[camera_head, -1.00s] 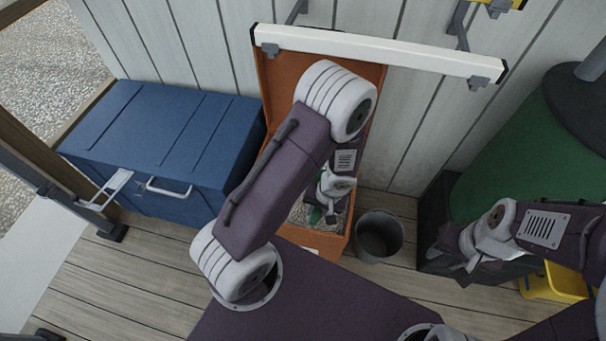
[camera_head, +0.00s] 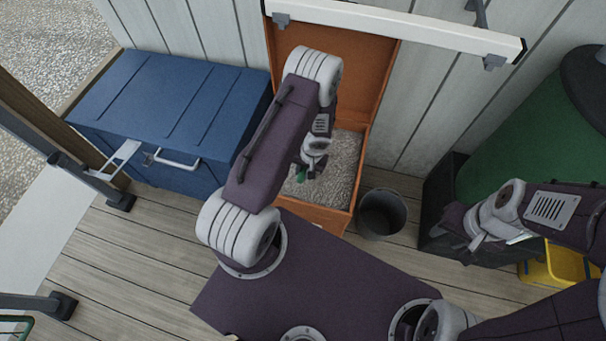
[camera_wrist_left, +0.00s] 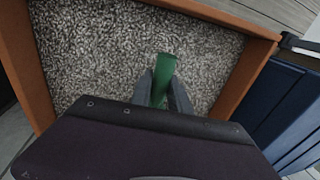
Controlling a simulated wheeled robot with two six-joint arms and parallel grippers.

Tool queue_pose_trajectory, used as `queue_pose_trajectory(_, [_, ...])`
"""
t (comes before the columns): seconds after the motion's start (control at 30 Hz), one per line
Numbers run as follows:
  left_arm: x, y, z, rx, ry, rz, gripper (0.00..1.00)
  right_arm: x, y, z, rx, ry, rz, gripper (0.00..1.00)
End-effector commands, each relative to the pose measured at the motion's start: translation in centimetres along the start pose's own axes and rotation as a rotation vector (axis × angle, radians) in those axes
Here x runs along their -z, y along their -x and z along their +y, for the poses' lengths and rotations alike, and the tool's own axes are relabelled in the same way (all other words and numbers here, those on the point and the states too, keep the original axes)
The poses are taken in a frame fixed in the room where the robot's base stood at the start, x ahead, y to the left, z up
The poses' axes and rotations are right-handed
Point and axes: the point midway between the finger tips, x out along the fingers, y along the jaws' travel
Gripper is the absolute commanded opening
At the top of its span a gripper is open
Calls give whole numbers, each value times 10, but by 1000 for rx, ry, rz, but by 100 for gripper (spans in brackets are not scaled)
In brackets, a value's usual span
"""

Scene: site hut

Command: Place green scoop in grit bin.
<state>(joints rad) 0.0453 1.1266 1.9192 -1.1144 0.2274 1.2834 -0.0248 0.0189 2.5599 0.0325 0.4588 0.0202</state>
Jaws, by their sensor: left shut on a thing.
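The grit bin (camera_head: 322,220) is an orange box with its lid up, filled with grey-white grit (camera_head: 343,165). My left gripper (camera_head: 304,174) is over the left part of the bin, inside its walls as seen from above. It is shut on the green scoop (camera_head: 300,176), which is mostly hidden by the gripper in the head view. In the left wrist view the scoop (camera_wrist_left: 163,68) stands out between the fingertips (camera_wrist_left: 162,92) against the grit. I cannot tell whether it touches the grit. My right gripper (camera_head: 468,232) is far right, empty-looking; its jaw opening is unclear.
A blue chest (camera_head: 170,110) stands left of the bin. A dark grey bucket (camera_head: 382,213) stands close at its right. A green barrel (camera_head: 530,150) and a yellow container (camera_head: 556,265) are further right. A white bar (camera_head: 400,27) crosses near the raised lid.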

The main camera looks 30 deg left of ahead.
Motion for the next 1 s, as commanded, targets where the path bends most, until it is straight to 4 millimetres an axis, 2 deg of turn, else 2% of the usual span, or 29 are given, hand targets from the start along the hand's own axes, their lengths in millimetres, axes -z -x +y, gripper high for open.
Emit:
queue_pose_trajectory(0.03, [-2, -15, 3, 0, -2, -3, 0, -1, -8, 0, 0, 0, 0, 38])
queue_pose_trajectory(0.1, [-2, -24, 5, 0, -1, -2, 0, -1, -11, 0, 0, 0, 0, 38])
queue_pose_trajectory(0.53, [-1, -30, 6, 0, 0, 0, 0, -2, -15, 0, 0, 0, 0, 38])
queue_pose_trajectory(0.57, [-1, -28, 6, 0, 0, -1, 30, -2, -13, 0, 0, 0, 0, 38])
queue_pose_trajectory(0.6, [-1, -28, 6, 0, 0, -1, 41, -1, -13, 0, 0, 0, 0, 38])
queue_pose_trajectory(0.63, [-2, -28, 6, 0, 0, -1, 44, -1, -13, 0, 0, 0, 0, 38])
queue_pose_trajectory(0.9, [-2, -27, 6, 0, 0, -1, 44, -1, -12, 0, 0, 0, 0, 38])
queue_pose_trajectory(1.0, [-1, -19, 5, 0, 0, 0, 44, -1, -5, 0, 0, 0, 0, 38])
